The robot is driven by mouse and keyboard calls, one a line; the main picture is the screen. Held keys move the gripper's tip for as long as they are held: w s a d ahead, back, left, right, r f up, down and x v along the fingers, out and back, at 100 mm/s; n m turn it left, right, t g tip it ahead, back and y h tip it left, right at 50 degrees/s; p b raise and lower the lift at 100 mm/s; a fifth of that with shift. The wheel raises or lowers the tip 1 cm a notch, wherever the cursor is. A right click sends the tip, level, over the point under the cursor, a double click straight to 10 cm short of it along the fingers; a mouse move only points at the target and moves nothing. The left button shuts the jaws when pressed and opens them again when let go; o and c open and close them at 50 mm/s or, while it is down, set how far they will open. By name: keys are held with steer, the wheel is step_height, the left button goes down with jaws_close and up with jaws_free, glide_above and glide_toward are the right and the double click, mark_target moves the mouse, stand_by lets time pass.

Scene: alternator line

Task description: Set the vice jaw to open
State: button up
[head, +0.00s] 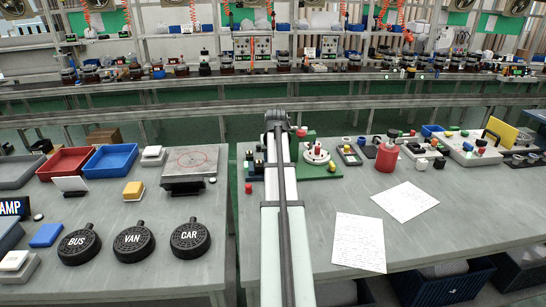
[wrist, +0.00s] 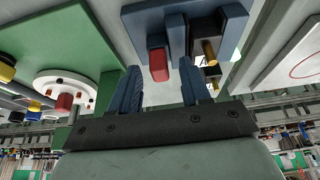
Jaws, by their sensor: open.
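The blue vice (wrist: 184,25) shows at the top of the wrist view, with a red-tipped lever (wrist: 158,64) and a brass-coloured cylinder (wrist: 209,52) beside it. In the head view the vice area (head: 256,170) lies at the left edge of the right-hand bench, partly hidden by my arm. My gripper (wrist: 160,82) is open in the wrist view. Its two blue fingers stand apart, one on each side of the red lever in the picture. I cannot tell whether they touch it. My gripper is hidden behind my arm in the head view.
A green board (wrist: 70,60) with a white disc (wrist: 68,88) is close beside the vice; the board also shows in the head view (head: 325,172). A plate with a red circle (head: 193,158) stands across the gap. Papers (head: 358,243) and a red container (head: 387,157) lie to the right.

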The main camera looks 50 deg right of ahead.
jaws_close()
stand_by(0.4)
steer(key=shift+s+d, duration=0.45)
jaws_free()
steer(key=shift+r, duration=0.1)
steer(key=v, duration=1.3)
steer(key=shift+r, duration=0.35)
steer(key=shift+s+a, duration=0.1)
steer(key=shift+a, duration=0.05)
